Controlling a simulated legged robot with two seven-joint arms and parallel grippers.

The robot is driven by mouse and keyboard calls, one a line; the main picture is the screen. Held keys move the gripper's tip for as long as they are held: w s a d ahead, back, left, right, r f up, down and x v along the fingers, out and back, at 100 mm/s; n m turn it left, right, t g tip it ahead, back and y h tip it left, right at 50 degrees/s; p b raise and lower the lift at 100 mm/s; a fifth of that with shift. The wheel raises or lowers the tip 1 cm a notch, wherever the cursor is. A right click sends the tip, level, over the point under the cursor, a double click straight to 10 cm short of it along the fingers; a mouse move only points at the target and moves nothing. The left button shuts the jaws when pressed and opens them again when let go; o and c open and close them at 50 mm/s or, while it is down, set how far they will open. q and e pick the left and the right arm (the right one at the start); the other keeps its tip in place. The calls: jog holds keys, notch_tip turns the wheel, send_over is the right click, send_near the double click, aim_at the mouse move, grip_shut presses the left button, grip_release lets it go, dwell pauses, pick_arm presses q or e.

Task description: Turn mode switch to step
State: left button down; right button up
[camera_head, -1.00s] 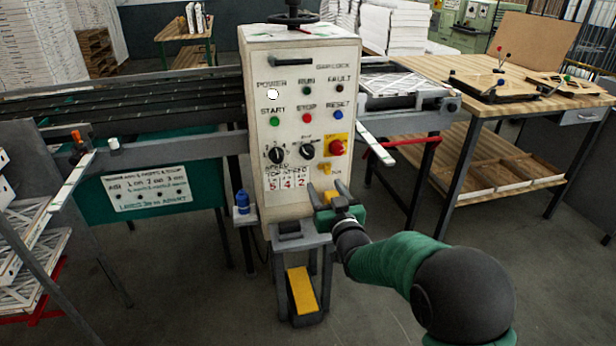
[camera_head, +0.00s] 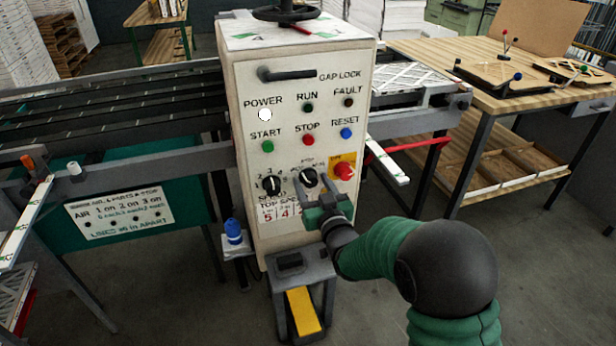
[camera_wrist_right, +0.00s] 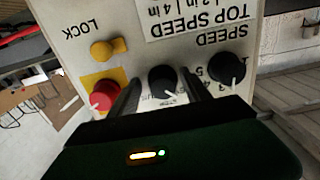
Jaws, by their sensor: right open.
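The mode switch (camera_head: 308,177) is a round black knob with a white pointer line on the front of the white control cabinet (camera_head: 247,215), left of the red emergency button. It also shows in the right wrist view (camera_wrist_right: 162,78), upside down, its pointer aimed at the lower right there. My right gripper (camera_head: 311,188) is open at the panel. In the wrist view its two dark fingers stand on either side of the knob; I cannot tell whether they touch it. My left gripper is out of view.
The speed knob (camera_head: 271,185) sits left of the switch. The red emergency button (camera_head: 344,170) on its yellow plate is close on the right. A yellow lock piece (camera_wrist_right: 108,49) shows in the wrist view. A blue bottle (camera_head: 233,230) stands left of the cabinet.

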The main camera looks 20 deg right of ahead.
jog(key=shift+s+a+r, duration=0.1)
jog(key=shift+s+r, duration=0.1)
jog(key=shift+s, duration=0.1)
jog(key=shift+c, duration=0.2)
jog(key=shift+w+a+f, duration=0.1)
jog(key=shift+w, duration=0.05)
jog(key=c, duration=0.5)
grip_shut()
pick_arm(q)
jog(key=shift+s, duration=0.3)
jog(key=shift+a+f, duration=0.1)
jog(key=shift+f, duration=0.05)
pick_arm(e)
jog(key=shift+m, duration=0.4)
jog(key=m+b, duration=0.2)
jog(key=m, duration=0.1)
jog(key=shift+f, duration=0.1)
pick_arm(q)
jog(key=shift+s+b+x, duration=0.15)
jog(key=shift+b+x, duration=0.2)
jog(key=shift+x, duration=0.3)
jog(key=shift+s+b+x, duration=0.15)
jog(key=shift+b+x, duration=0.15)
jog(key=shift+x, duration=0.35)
pick_arm(e)
jog(key=shift+m, duration=2.5)
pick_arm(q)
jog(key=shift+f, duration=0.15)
